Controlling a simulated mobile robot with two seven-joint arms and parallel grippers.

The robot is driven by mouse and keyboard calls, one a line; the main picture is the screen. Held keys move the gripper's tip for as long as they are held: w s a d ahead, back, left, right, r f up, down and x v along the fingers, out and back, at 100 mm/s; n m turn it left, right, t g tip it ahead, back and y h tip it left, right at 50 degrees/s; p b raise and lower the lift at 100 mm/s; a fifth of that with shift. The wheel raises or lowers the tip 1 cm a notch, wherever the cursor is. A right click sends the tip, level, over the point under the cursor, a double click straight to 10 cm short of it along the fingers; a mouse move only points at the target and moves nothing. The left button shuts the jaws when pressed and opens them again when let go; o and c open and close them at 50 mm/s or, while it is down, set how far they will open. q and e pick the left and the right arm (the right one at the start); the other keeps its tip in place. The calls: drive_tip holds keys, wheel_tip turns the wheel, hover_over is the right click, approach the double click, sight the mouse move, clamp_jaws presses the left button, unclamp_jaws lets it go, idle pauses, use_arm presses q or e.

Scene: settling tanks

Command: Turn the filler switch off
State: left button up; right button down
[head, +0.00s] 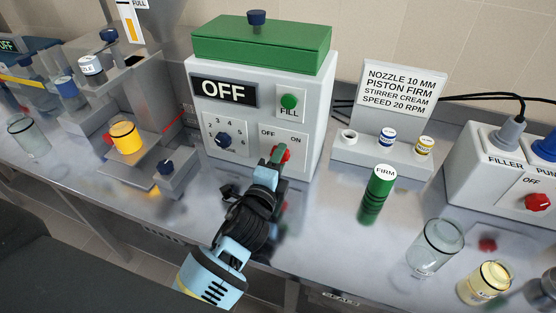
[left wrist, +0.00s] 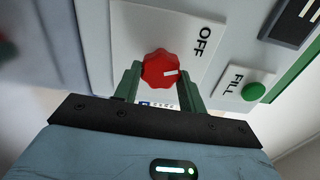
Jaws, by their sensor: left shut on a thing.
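The filler (head: 245,95) is a pale box with a green top, and its display reads OFF. Its switch is a red knob (left wrist: 160,68) on a white plate marked OFF and ON; in the head view the knob (head: 281,153) is partly hidden by my gripper. My left gripper (left wrist: 158,85) is shut on the red knob, with one green finger on each side of it. The knob's white mark points to the right in the left wrist view, not straight at the OFF lettering. The ON lettering is hidden there. My right gripper is not in view.
A green FILL button (head: 289,101) sits above the switch, and a numbered dial (head: 223,140) is to its left. A green FIRM cylinder (head: 376,195) and a clear glass (head: 435,248) stand to the right. A box with a FILLER plug (head: 505,165) is at the far right.

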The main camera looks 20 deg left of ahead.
use_arm(q)
drive_tip(key=shift+n, duration=1.2)
drive_tip(key=o, duration=1)
drive_tip(key=s, duration=0.7)
drive_tip(key=shift+s+a, duration=0.1)
drive_tip(key=shift+s, duration=0.3)
